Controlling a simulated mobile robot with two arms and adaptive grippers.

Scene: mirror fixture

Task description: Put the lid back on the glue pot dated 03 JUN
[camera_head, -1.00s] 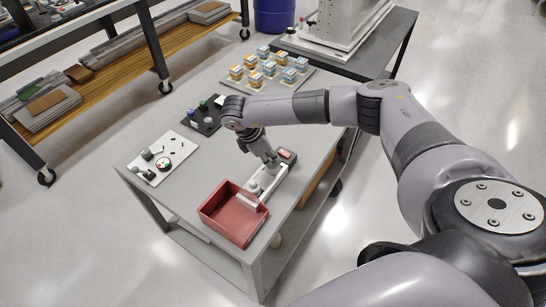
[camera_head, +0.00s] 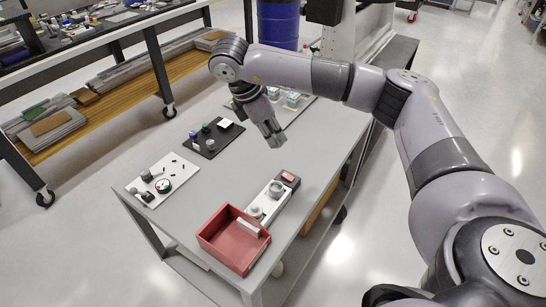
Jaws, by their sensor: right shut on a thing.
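My right gripper (camera_head: 274,142) hangs over the middle of the grey table, fingers pointing down, to the right of a black mat (camera_head: 226,142). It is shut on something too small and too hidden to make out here. Small pots or caps stand on the mat: a blue one (camera_head: 193,135), a green one (camera_head: 205,128) and a grey one (camera_head: 210,145). A white card (camera_head: 225,124) lies at the mat's far end. No date can be read, so I cannot tell which pot is dated 03 JUN. My left gripper is not in view.
A red bin (camera_head: 220,252) stands at the front, beside a pale fixture (camera_head: 263,204) with a round grey part (camera_head: 276,187). A white board (camera_head: 150,168) with small parts lies at left. The tray of small blocks (camera_head: 291,99) is partly behind my arm.

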